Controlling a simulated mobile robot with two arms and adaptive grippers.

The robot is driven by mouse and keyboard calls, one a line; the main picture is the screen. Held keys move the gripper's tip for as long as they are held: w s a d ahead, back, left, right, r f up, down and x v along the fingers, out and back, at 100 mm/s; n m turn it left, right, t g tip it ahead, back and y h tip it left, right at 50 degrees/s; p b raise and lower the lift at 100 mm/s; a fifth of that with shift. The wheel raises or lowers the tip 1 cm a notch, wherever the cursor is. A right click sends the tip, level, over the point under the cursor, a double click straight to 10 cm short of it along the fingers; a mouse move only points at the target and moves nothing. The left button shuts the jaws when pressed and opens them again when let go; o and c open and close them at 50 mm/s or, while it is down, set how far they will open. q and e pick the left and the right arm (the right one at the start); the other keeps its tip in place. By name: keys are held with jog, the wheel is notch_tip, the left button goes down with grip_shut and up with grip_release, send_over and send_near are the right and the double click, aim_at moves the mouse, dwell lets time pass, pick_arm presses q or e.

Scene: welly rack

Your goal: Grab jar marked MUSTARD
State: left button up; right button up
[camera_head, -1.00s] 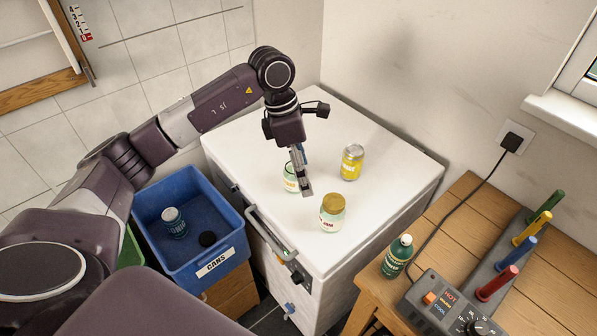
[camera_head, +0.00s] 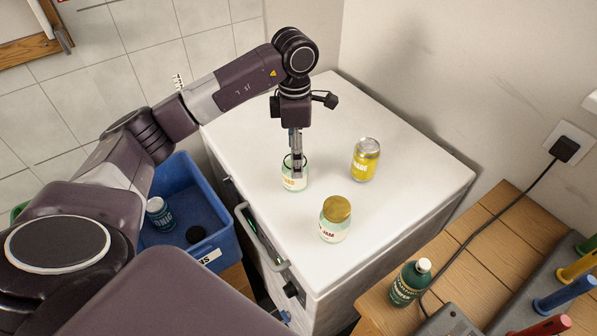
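An open-topped glass jar (camera_head: 288,182) with a pale label stands on the white cabinet top. The lettering on its label is partly hidden and too small to read. My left gripper (camera_head: 297,168) points down at this jar, its fingers overlapping the jar's rim and upper side. I cannot tell whether they are closed on the glass or on which side of the wall each finger is. A second jar (camera_head: 334,226) with a gold lid, its label reading JAM, stands nearer the front. My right gripper is not in view.
A yellow can (camera_head: 366,160) stands right of the gripper on the white cabinet (camera_head: 400,195). A green bottle (camera_head: 410,283) stands on the wooden table (camera_head: 478,236). The cabinet's back is clear.

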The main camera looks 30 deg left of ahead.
pick_arm(q)
jog(key=shift+s+f+p, duration=0.35)
jog(key=shift+f, duration=0.35)
notch_tip(320, 180, down, 5)
jog(key=shift+w+r+p, duration=0.1)
jog(key=shift+w+p, duration=0.05)
jog(key=shift+p, duration=0.7)
jog(key=c, duration=1.4)
jog(key=shift+r, duration=0.1)
